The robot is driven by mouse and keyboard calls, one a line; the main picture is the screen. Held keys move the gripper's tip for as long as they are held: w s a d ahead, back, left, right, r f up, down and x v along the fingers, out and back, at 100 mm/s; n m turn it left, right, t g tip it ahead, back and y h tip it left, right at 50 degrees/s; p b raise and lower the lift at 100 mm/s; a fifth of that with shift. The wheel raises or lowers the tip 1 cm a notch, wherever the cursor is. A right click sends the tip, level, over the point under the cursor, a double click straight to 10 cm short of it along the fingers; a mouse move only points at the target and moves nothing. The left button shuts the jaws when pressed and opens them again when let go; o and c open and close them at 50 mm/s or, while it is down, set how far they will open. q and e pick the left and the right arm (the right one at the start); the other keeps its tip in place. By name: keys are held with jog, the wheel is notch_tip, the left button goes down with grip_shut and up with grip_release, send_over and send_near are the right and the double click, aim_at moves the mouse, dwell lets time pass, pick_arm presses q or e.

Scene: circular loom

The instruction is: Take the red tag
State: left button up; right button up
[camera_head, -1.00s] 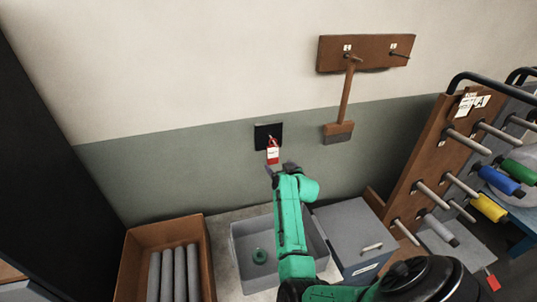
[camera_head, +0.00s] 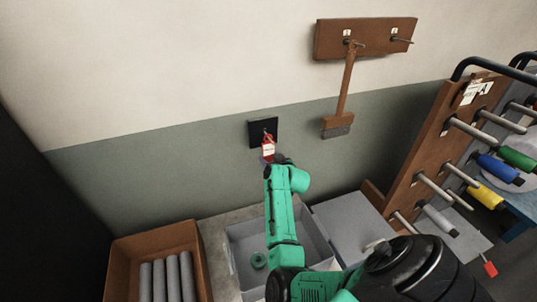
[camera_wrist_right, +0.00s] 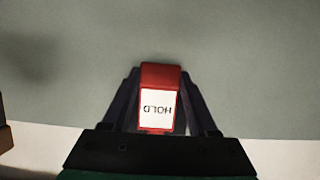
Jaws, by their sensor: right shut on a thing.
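The red tag (camera_head: 268,149) hangs in front of a black wall plate (camera_head: 258,127) with a small hook. In the right wrist view the red tag (camera_wrist_right: 161,97) carries a white label reading "HOLD", upside down. My right gripper (camera_head: 272,160) is at the tag's lower part. In the wrist view my right gripper's fingers (camera_wrist_right: 162,100) lie on either side of the tag and are shut on it. I cannot tell whether the tag's loop is still on the hook. My left gripper is not in view.
A brush (camera_head: 342,100) hangs from a wooden wall rack (camera_head: 364,38). Below are a grey bin (camera_head: 236,262) with a green ring, a grey lidded box (camera_head: 350,226) and a brown crate (camera_head: 122,265) of grey rolls. A peg board (camera_head: 440,135) with coloured spools stands right. The left wall is clear.

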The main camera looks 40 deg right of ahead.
jog(key=shift+f, duration=0.1)
grip_shut()
jog(key=shift+s+a+r+p, duration=0.3)
jog(key=shift+s+p, duration=0.25)
jog(key=shift+p, duration=0.3)
jog(key=s+p, duration=0.1)
jog(key=s+a+p, duration=0.1)
jog(key=s, duration=0.1)
jog(key=s+p, duration=0.1)
jog(key=s, duration=0.1)
jog(key=shift+s+a+r+p, duration=0.25)
jog(key=shift+a+p, duration=0.1)
jog(key=shift+a, duration=0.05)
